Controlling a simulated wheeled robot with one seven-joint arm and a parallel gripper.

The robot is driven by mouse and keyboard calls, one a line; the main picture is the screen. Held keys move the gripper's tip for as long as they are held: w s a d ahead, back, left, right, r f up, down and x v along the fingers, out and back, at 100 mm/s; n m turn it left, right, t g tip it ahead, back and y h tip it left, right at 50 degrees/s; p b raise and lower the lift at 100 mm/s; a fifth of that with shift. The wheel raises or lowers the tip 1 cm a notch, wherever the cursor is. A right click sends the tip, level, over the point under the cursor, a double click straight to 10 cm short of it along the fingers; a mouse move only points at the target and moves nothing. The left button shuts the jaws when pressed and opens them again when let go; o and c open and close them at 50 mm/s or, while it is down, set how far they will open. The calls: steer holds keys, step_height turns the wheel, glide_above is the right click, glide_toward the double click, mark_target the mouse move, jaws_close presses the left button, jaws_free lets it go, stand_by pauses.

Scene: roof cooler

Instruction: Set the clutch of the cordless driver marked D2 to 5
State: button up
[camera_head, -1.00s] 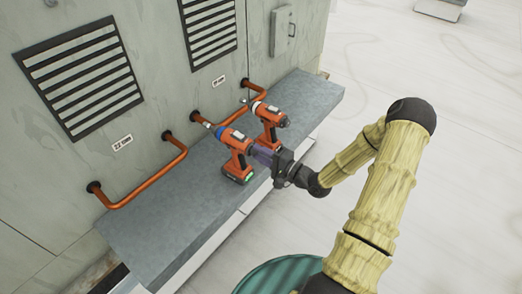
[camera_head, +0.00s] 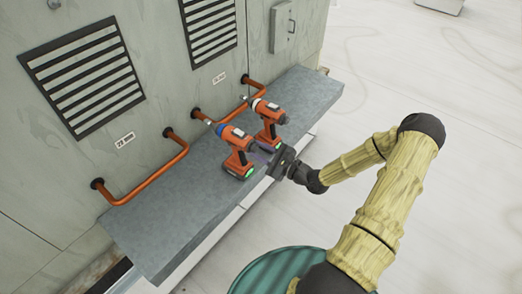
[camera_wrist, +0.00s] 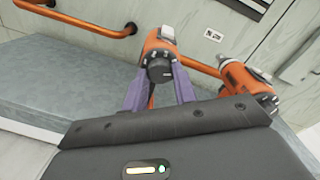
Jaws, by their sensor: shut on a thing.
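Two orange and black cordless drivers stand on the grey ledge. The left driver (camera_head: 240,152) has a blue collar; the right driver (camera_head: 268,116) has a white one. No D2 mark is readable. My gripper (camera_head: 264,148) is at the rear of the left driver. In the wrist view my gripper's purple fingers (camera_wrist: 158,86) are shut on this driver (camera_wrist: 160,37), on either side below its round black dial (camera_wrist: 158,70). I cannot tell whether they press on the dial or on the body behind it. The dial's markings are too small to read. The right driver (camera_wrist: 246,84) also shows there, apart from my fingers.
The grey ledge (camera_head: 185,215) runs along a metal wall and is bare at the left. Vent grilles (camera_head: 85,75) and a grey box (camera_head: 283,28) are on the wall. The right driver is close beside the held one.

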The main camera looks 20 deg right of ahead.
steer(key=shift+f+m, duration=0.15)
steer(key=shift+m, duration=0.65)
steer(key=o, duration=1)
steer(key=shift+c, duration=0.2)
steer(key=shift+s+d, duration=0.1)
steer(key=b+v, duration=0.5)
steer(key=v, duration=1.2)
steer(key=shift+s, duration=0.1)
